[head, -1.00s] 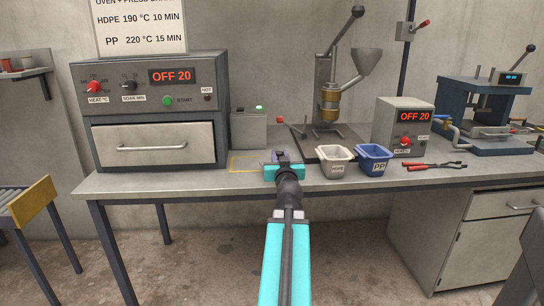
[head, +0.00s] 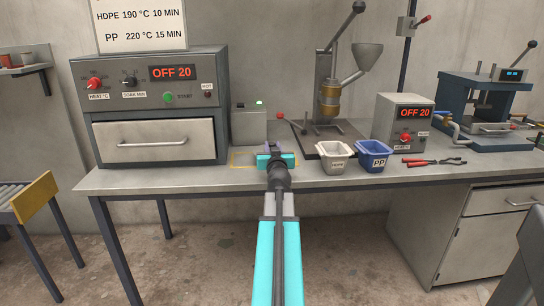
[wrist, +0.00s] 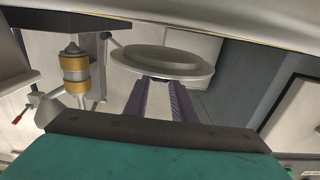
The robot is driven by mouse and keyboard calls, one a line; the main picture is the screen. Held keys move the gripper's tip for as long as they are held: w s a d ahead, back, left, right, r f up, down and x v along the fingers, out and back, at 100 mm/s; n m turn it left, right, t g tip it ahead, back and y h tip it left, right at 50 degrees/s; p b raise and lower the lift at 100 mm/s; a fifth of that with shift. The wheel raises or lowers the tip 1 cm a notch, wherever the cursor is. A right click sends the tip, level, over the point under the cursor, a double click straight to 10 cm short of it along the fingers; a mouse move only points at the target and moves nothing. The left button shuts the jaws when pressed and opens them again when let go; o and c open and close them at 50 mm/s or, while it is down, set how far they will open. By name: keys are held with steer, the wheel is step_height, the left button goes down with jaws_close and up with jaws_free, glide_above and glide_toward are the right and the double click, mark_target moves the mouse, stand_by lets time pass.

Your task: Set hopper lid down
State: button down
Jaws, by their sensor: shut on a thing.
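My gripper (head: 276,160) is low over the bench top, left of the two small bins. In the wrist view its purple fingers (wrist: 157,82) are shut on a round grey lid (wrist: 160,62). In the head view the lid is hidden by my gripper. A yellow outlined area (head: 240,163) is marked on the bench in front of the grey box, and my gripper covers its right part. The grey funnel hopper (head: 366,56) stands on the press at the back. I cannot tell whether the lid touches the bench.
A grey box (head: 249,126) with a green light stands behind the marked area. The oven (head: 150,115) is to the left. A white bin (head: 336,158), a blue PP bin (head: 373,157) and red-handled pliers (head: 432,161) lie to the right. The press (head: 325,105) stands behind the bins.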

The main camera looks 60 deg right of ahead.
steer(key=shift+f+b, duration=1)
steer(key=shift+f, duration=0.75)
steer(key=shift+f, duration=0.1)
steer(key=c, duration=1.5)
jaws_free()
steer(key=shift+b+v, duration=0.35)
steer(key=shift+v, duration=2.65)
steer(key=shift+s+a+b, duration=0.1)
steer(key=shift+a+b, duration=0.1)
steer(key=shift+b, duration=0.8)
steer(key=a+b, duration=0.1)
steer(key=b, duration=0.3)
steer(key=shift+s, duration=0.2)
steer(key=s+a+b, duration=0.1)
steer(key=b, duration=0.3)
